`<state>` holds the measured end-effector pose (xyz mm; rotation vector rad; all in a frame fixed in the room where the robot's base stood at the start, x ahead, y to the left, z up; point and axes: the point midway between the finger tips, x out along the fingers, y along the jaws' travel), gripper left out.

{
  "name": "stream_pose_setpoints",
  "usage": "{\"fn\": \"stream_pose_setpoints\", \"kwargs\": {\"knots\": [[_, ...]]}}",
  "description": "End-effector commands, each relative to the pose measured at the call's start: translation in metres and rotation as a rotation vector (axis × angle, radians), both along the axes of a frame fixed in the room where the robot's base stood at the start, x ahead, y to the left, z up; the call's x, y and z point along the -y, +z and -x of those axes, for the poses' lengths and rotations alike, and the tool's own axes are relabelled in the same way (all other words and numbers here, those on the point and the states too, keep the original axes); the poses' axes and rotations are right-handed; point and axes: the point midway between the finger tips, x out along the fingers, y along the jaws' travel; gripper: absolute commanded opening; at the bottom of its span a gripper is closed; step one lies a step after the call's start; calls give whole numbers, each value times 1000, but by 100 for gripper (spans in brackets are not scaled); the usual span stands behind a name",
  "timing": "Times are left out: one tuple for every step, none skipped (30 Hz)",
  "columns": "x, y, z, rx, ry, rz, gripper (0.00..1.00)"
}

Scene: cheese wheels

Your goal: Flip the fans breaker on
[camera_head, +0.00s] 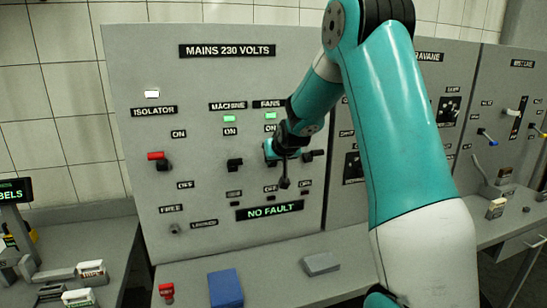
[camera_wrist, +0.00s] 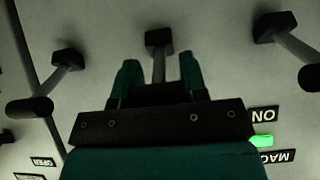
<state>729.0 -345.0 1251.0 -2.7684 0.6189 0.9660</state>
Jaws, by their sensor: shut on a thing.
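The grey mains panel (camera_head: 215,80) carries the fans label (camera_head: 268,103) with a lit green lamp (camera_head: 270,115) under it. My gripper (camera_head: 276,150) is at the panel below that lamp. In the wrist view, which is upside down, its two teal fingers (camera_wrist: 158,72) stand either side of the fans breaker lever (camera_wrist: 158,62) and are shut on it. The lever's outer end is hidden by the gripper. The machine breaker (camera_head: 235,164) is to the left, under its own lit green lamp (camera_head: 229,119).
The isolator's red handle (camera_head: 156,156) is further left. Another dark lever (camera_head: 314,154) is close on my gripper's right. A "NO FAULT" display (camera_head: 270,211) is below. A blue box (camera_head: 225,288) and a grey block (camera_head: 320,264) lie on the bench.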

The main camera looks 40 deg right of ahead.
Motion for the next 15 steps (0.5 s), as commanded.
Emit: {"fn": "stream_pose_setpoints", "kwargs": {"knots": [[0,1,0,2,-1,2,0],[0,1,-1,2,-1,2,42],[0,2,-1,2,-1,2,51],[0,2,-1,3,-1,2,58],[0,1,-1,3,-1,2,65],[0,1,-1,2,-1,2,66],[0,1,-1,2,-1,2,66],[0,1,0,2,0,3,66],[0,1,-1,2,0,3,66],[0,1,-1,2,0,3,66],[0,1,0,2,0,3,66],[0,1,0,2,0,3,66],[0,1,0,2,0,3,66],[0,1,0,2,0,3,66],[-1,2,1,2,0,3,66]]}}
